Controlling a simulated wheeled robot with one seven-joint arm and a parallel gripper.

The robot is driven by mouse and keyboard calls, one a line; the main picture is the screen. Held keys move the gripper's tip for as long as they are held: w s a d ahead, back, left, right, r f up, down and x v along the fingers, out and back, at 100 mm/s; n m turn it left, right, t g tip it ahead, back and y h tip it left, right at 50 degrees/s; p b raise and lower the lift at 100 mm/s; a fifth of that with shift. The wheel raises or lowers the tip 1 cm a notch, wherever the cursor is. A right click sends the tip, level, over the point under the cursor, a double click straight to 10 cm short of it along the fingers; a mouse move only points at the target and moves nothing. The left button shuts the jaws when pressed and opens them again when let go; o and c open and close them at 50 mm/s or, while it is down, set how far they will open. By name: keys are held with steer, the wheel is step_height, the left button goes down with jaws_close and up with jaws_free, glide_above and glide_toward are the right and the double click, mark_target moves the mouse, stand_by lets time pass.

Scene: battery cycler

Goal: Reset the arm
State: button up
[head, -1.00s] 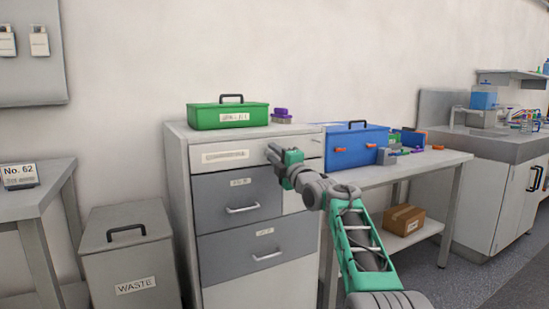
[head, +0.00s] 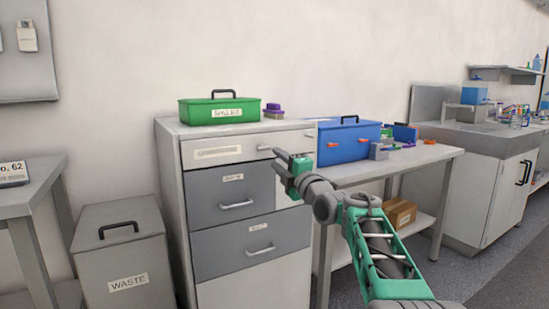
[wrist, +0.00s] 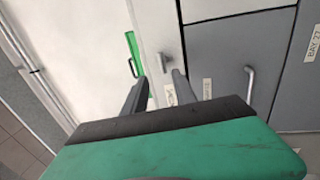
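My arm (head: 375,245) is green and grey and reaches up from the lower right in the head view. My gripper (head: 279,158) is in front of the right side of a drawer cabinet (head: 172,185). In the wrist view my gripper (wrist: 160,82) shows two dark fingers with a gap between them. It is open, and nothing shows between the fingers. The cabinet's drawer handle (wrist: 250,82) lies beyond the fingers, apart from them.
A green toolbox (head: 195,113) and a purple-topped item (head: 273,112) stand on the cabinet. A blue toolbox (head: 343,150) is on the bench to the right, with a cardboard box (head: 398,214) below. A waste bin (head: 125,258) stands left. Some floor shows at right.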

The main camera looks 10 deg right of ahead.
steer(key=s+a+r+m+g+h+p, duration=0.35)
steer(key=s+m+g+p, duration=0.45)
steer(key=p, duration=1.1)
steer(key=s+m+g+h+p, duration=0.1)
steer(key=s+m+g+p, duration=0.3)
steer(key=s, duration=1.3)
steer(key=s+f+m+g+h+p, duration=0.1)
steer(key=s+m+g+p, duration=0.3)
steer(key=s+m+p, duration=0.5)
steer(key=s+h+p, duration=0.1)
steer(key=s+p, duration=0.5)
steer(key=s, duration=0.2)
steer(key=shift+d+f+m+p, duration=0.15)
steer(key=shift+d+m+p, duration=0.15)
steer(key=shift+m+p, duration=0.1)
steer(key=shift+w, duration=0.1)
